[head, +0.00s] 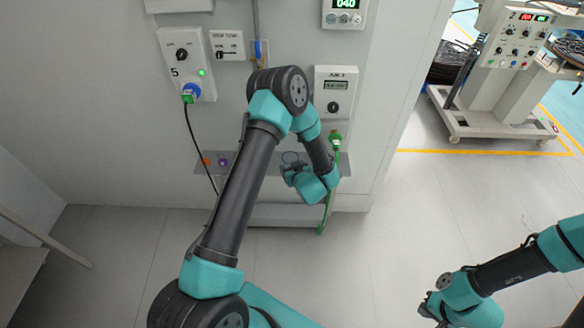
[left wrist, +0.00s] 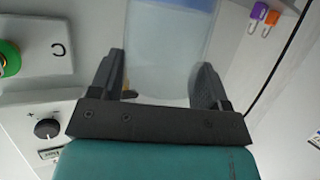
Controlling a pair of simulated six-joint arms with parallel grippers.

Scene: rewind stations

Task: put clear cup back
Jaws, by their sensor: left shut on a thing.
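My left gripper (head: 291,170) is at the wall unit, in front of the grey ledge. In the left wrist view its two fingers (left wrist: 161,72) are on either side of a clear cup (left wrist: 171,30), shut on it. The cup is see-through with a bluish tint, and its upper part runs out of the picture. In the head view only a faint round rim shows by the gripper, and my arm hides much of that area. My right gripper (head: 430,308) is low at the right, away from the wall unit, and too small to tell open from shut.
The grey ledge (head: 236,174) carries an orange item (head: 205,161) and a purple item (head: 223,162). A black cable (head: 199,150) and a green cable (head: 328,207) hang nearby. A panel box (head: 335,92) is above.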

